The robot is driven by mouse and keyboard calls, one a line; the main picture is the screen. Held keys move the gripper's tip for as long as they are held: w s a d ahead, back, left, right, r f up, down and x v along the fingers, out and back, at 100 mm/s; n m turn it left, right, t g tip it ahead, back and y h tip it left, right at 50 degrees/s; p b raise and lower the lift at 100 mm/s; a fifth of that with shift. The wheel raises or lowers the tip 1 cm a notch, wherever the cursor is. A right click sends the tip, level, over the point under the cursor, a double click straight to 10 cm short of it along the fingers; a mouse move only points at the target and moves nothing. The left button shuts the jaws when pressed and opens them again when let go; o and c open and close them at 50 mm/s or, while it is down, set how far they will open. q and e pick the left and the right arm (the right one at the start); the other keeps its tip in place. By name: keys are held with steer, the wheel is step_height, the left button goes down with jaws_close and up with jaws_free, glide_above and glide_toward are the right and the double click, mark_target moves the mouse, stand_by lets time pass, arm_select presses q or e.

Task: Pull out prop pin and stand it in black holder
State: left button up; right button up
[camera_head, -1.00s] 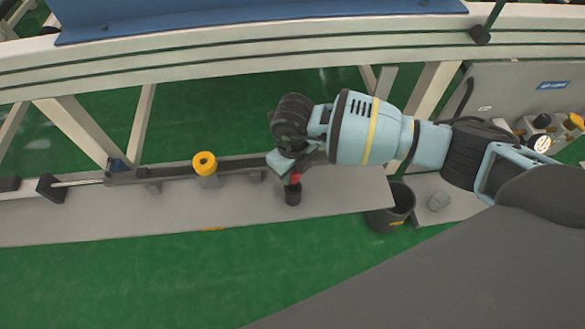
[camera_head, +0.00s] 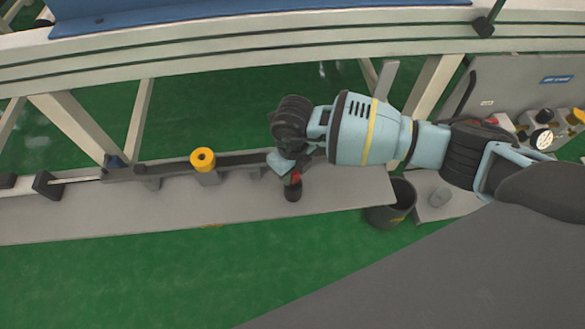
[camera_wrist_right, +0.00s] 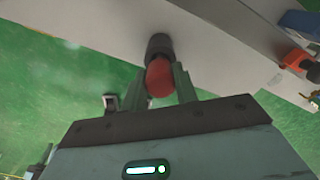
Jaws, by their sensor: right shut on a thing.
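My right gripper (camera_head: 288,171) points down over the grey shelf and is shut on the red head of the prop pin (camera_head: 296,177). In the right wrist view the red pin head (camera_wrist_right: 160,77) sits between the two fingers. My left gripper is out of view.
A yellow ring-shaped knob (camera_head: 203,159) sits by a dark bar (camera_head: 150,172) along the shelf (camera_head: 110,214). A black bin (camera_head: 390,208) stands at the shelf's right end. Gauges (camera_head: 543,138) are at far right, and a white frame (camera_head: 230,52) runs behind.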

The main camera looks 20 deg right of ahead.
steer(key=shift+f, duration=0.6)
steer(key=o, duration=1.2)
steer(key=shift+c, duration=0.2)
steer(key=shift+r, duration=0.15)
step_height(320, 180, up, 8)
steer(key=shift+f+p, duration=0.15)
steer(key=shift+p, duration=0.95)
